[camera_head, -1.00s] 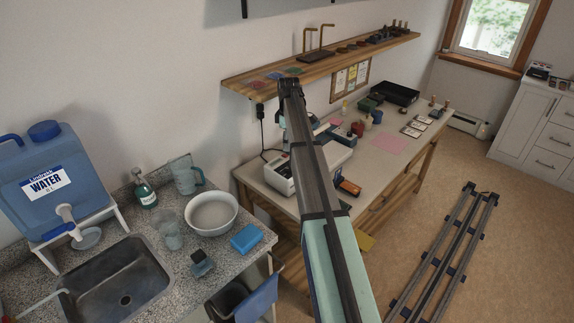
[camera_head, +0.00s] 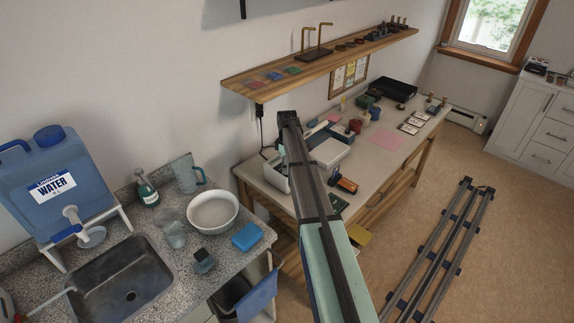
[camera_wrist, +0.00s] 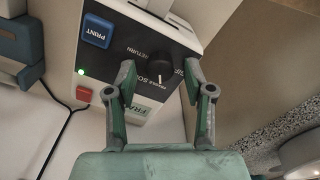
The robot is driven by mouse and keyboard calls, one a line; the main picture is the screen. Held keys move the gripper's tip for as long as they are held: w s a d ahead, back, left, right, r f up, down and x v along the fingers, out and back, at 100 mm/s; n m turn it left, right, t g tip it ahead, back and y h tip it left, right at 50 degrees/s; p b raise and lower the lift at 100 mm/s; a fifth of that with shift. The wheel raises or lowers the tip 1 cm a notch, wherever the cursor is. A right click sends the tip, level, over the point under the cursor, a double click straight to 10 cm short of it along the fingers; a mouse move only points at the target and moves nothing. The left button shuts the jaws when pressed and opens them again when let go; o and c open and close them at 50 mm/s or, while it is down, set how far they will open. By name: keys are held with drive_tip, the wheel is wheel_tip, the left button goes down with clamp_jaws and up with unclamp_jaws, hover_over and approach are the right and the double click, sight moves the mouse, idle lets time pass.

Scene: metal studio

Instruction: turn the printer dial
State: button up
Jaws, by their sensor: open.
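The printer's control face (camera_wrist: 172,88) shows in the wrist view, with a round black dial (camera_wrist: 152,69) marked by a white line. The words RETURN and SOAK are among the print beside it. My gripper (camera_wrist: 160,73) is open and empty, with one fingertip on either side of the dial in the picture. I cannot tell whether either finger touches it. A blue PRINT button (camera_wrist: 96,30), a green light and a red button (camera_wrist: 83,94) sit left of the dial. In the head view the printer (camera_head: 275,176) is partly hidden behind my arm, and my gripper is hidden.
The printer stands on the workbench (camera_head: 262,190) under a wooden shelf (camera_head: 330,64). A white tray-like unit (camera_head: 332,152) and an orange-black tool (camera_head: 343,185) lie close by. The sink counter (camera_head: 150,218) with a bowl and jugs is at left.

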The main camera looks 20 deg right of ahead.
clamp_jaws()
